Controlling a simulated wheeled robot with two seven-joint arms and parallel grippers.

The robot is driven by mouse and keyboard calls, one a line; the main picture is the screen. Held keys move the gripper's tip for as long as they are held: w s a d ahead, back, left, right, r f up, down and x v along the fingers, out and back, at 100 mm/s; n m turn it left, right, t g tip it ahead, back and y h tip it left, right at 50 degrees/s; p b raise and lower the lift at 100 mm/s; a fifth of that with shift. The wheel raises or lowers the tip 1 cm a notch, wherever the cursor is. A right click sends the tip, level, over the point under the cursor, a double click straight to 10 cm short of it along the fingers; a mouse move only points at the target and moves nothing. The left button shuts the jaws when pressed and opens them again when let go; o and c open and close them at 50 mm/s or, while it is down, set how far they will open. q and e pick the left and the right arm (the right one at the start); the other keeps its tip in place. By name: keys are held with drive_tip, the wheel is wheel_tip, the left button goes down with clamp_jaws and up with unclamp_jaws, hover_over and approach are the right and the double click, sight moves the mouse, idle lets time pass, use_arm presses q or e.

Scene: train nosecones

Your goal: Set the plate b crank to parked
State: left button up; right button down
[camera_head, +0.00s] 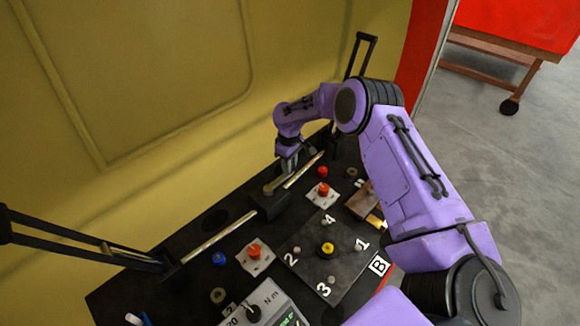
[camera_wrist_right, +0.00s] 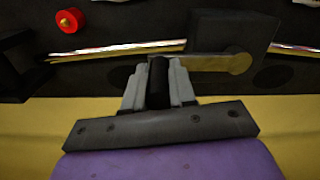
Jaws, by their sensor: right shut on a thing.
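My right gripper (camera_head: 287,166) reaches down to the far side of the black console, close to the yellow wall. In the right wrist view its grey fingers (camera_wrist_right: 158,88) are shut on the black upright grip (camera_wrist_right: 158,75) of a crank. The crank's brass arm (camera_wrist_right: 215,63) runs right from the grip to a round end beside a dark block. In the head view the brass arm (camera_head: 272,187) shows just below the fingers. The dark square plate (camera_head: 345,268) by the B label (camera_head: 379,265) has a yellow knob (camera_head: 327,248) and pegs numbered 1 to 4. My left gripper is out of view.
Red knobs (camera_head: 254,250) on white plates, a blue button (camera_head: 219,259) and a brown block (camera_head: 361,203) crowd the console. A black lever frame (camera_head: 90,245) stands at left; another (camera_head: 362,55) rises behind my right arm. The yellow wall (camera_head: 140,80) is close behind.

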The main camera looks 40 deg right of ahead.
drive_tip(key=shift+w+r, duration=0.1)
drive_tip(key=c, duration=0.9)
unclamp_jaws()
wheel_tip(320, 180, up, 10)
drive_tip(key=shift+r+b, duration=0.2)
drive_tip(key=shift+b, duration=0.5)
